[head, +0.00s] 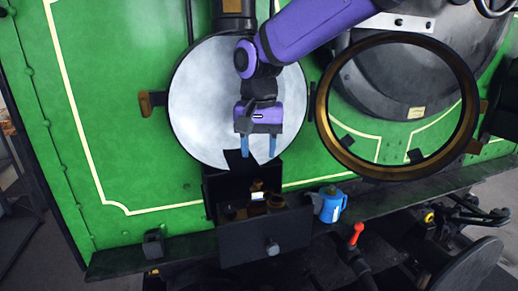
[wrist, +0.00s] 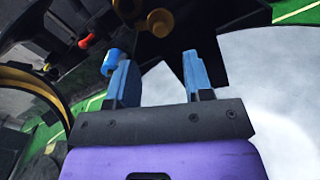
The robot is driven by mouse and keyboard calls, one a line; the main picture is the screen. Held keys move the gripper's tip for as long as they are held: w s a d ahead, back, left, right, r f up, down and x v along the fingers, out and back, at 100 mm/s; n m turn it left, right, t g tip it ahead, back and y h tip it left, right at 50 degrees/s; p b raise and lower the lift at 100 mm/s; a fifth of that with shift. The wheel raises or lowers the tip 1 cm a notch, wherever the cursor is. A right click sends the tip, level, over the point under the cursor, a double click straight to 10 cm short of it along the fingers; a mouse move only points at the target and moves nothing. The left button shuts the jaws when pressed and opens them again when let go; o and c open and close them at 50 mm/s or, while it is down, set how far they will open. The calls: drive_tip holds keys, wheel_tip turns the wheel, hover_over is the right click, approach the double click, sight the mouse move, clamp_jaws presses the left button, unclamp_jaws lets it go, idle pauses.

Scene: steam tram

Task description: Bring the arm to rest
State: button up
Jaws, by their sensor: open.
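My gripper (head: 259,146) hangs at the end of my purple arm, in front of the round pale disc (head: 200,100) on the green tram front. Its two blue fingers point down, apart, with nothing between them. In the wrist view my gripper (wrist: 157,80) also shows both fingers spread and empty. Below the fingertips in the head view is an open black box (head: 265,235) with small brass-coloured items in it. The fingertips are above these items and look apart from them.
A blue can (head: 331,205) stands on the dark ledge (head: 130,262) right of the box. A red-tipped lever (head: 356,235) rises in front. A brass-rimmed round ring (head: 322,125) stands out at the right. A small dark block (head: 153,243) sits on the ledge at left.

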drive_tip(key=s+d+r+t, duration=0.25)
drive_tip(key=s+d, duration=0.45)
drive_tip(key=d, duration=0.4)
drive_tip(key=s+d+r+t, duration=0.1)
drive_tip(key=s+d+r, duration=0.3)
drive_tip(key=s+d, duration=0.55)
drive_tip(key=s+d+f+n+t, duration=0.1)
drive_tip(key=s+d+f+t, duration=0.1)
drive_tip(key=s+d, duration=0.3)
drive_tip(key=d, duration=0.3)
drive_tip(key=shift+s+f, duration=0.15)
drive_tip(key=shift+f, duration=0.2)
drive_tip(key=shift+r, duration=0.15)
